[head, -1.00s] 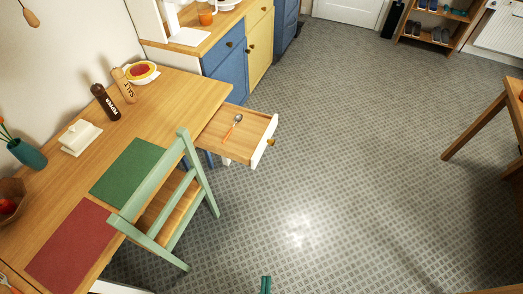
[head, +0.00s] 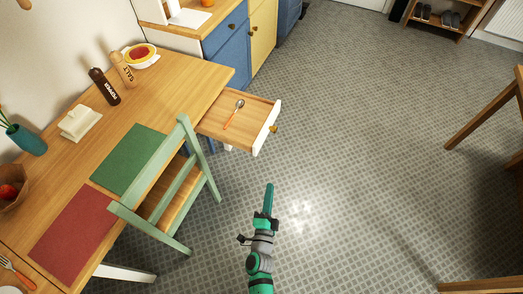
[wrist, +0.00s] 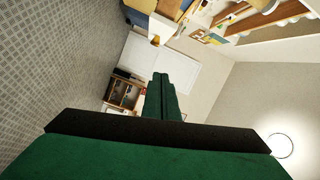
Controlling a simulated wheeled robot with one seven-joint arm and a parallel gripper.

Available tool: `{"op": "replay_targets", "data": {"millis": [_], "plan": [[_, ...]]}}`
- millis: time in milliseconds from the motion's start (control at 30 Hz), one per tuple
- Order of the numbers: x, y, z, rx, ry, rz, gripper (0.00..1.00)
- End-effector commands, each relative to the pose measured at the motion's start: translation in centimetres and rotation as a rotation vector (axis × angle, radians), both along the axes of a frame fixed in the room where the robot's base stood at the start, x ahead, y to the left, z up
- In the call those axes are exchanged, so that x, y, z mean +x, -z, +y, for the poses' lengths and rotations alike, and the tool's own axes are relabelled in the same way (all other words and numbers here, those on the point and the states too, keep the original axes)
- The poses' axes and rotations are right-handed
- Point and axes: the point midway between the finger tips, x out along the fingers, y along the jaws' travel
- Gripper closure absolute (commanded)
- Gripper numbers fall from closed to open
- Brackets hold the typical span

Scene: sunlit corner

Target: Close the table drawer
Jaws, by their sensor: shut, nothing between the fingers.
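The table drawer (head: 212,127) is pulled out from the end of the wooden table (head: 160,98). It has a white front (head: 268,128) with a small brass knob (head: 274,128). My gripper (head: 269,188) is shut and empty, held over the floor below and apart from the drawer in the head view. Its shut green fingers also show in the wrist view (wrist: 161,90), where the drawer cannot be made out clearly.
A green chair (head: 175,190) stands at the table's near side, close to the drawer. Blue and yellow cabinets (head: 228,45) stand behind the drawer. Another wooden table (head: 490,108) is at the right. The floor (head: 350,130) between is clear.

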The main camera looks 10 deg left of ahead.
Motion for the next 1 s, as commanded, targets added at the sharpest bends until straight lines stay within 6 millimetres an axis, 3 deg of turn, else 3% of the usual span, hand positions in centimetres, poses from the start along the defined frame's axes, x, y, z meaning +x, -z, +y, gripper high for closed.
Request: {"op": "replay_targets", "data": {"millis": [33,200,533,1000], "plan": [[1.9,0.2,0.5,0.059,0.003,-0.009,1.0],[5.8,0.8,1.4,0.214,0.02,-0.023,1.0],[9.0,1.0,1.6,0.275,0.026,-0.028,1.0],[17.3,0.9,1.1,0.273,0.026,-0.028,1.0]]}}
